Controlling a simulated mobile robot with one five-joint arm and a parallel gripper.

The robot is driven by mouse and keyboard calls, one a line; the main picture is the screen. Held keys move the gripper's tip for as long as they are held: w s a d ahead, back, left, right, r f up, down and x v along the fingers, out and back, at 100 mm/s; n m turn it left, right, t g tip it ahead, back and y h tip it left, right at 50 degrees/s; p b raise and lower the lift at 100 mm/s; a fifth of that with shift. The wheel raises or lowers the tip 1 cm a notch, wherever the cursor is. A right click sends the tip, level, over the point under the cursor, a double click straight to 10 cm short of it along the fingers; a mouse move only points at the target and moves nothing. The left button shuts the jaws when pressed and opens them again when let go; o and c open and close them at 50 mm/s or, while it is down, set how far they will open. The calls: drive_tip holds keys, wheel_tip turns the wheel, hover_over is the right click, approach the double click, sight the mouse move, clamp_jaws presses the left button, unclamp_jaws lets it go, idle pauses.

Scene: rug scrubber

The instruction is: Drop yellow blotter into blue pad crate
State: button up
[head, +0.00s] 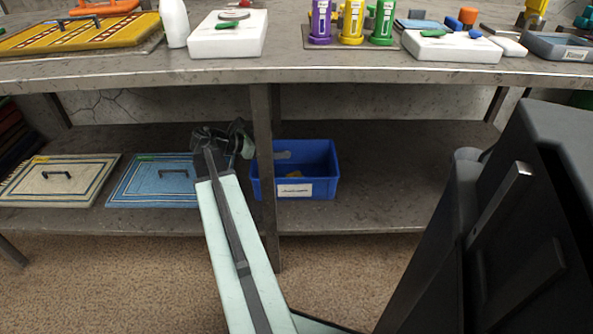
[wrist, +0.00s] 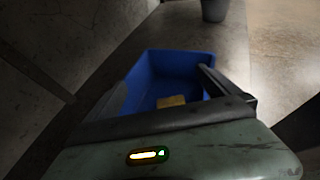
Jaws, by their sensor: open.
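The blue pad crate (head: 323,163) stands on the lower shelf, just right of a table leg, with a white label on its front. A yellow blotter (head: 295,174) shows inside it, low down, mostly hidden by the front wall. In the wrist view the blue crate (wrist: 186,64) lies ahead, and the yellow blotter (wrist: 171,101) rests on its floor. My gripper (head: 240,138) is at the crate's left side, partly behind the table leg. In the wrist view my gripper's fingers (wrist: 162,80) are spread apart with nothing held between them, pointing toward the crate.
A cream mat (head: 35,190) and a blue mat (head: 130,190) with handles lie on the lower shelf to the left. The table leg (head: 264,220) stands close beside my arm. A grey container (wrist: 214,10) stands beyond the crate.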

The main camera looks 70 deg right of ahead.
drive_tip(key=shift+v, duration=0.75)
